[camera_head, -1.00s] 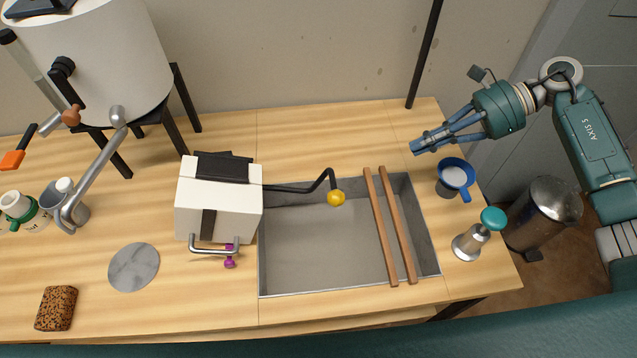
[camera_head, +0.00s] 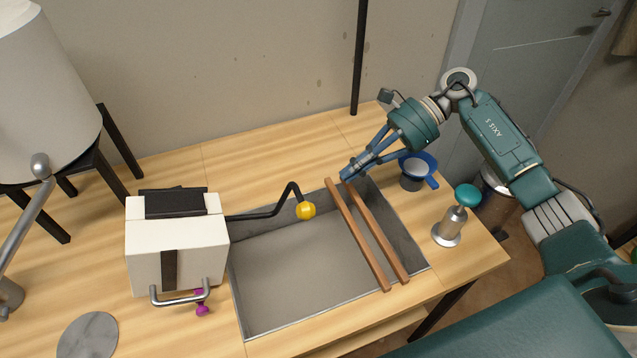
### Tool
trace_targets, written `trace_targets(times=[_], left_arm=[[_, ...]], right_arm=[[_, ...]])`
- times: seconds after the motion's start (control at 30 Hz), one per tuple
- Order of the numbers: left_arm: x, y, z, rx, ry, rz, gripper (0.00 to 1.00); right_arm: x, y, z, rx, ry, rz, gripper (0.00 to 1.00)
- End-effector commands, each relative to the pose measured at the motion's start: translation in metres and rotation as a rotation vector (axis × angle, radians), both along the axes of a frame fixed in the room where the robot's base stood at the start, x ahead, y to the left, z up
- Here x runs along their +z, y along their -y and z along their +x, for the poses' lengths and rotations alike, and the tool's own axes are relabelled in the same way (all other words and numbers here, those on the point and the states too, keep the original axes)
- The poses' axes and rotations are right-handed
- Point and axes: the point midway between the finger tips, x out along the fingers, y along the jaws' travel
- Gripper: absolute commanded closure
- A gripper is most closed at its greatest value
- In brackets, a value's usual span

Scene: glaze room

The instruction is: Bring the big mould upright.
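The big mould appears to be the white block (camera_head: 176,245) on the table at the left end of the sink. It has a dark panel on top, a metal handle (camera_head: 180,294) on its front and a black bent rod ending in a yellow ball (camera_head: 306,211) over the sink. Its underside is hidden. My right gripper (camera_head: 346,174) is in the air near the back ends of the wooden strips, right of the ball and apart from the block. Its fingertips look close together, with nothing seen between them. My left gripper is not in view.
Two wooden strips (camera_head: 356,238) lie across the sink (camera_head: 290,285). A black post (camera_head: 358,60) rises behind. A white kiln-like drum (camera_head: 40,95) stands at the back left.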

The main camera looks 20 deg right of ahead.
Motion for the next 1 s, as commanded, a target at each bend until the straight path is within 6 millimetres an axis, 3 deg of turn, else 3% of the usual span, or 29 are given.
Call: trace_targets(times=[0.17,0.53,0.7,1.0], left_arm=[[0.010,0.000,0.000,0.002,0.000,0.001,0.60],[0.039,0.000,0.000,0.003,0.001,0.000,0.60],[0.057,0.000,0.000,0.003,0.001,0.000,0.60],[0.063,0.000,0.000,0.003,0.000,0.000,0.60]], right_arm=[[-0.009,-0.018,-0.002,0.003,-0.003,0.002,1.00],[-0.049,-0.084,-0.004,0.003,-0.002,0.005,1.00],[-0.024,-0.090,-0.003,0.002,0.001,0.002,1.00],[-0.014,-0.092,-0.004,0.000,-0.001,0.000,1.00]])
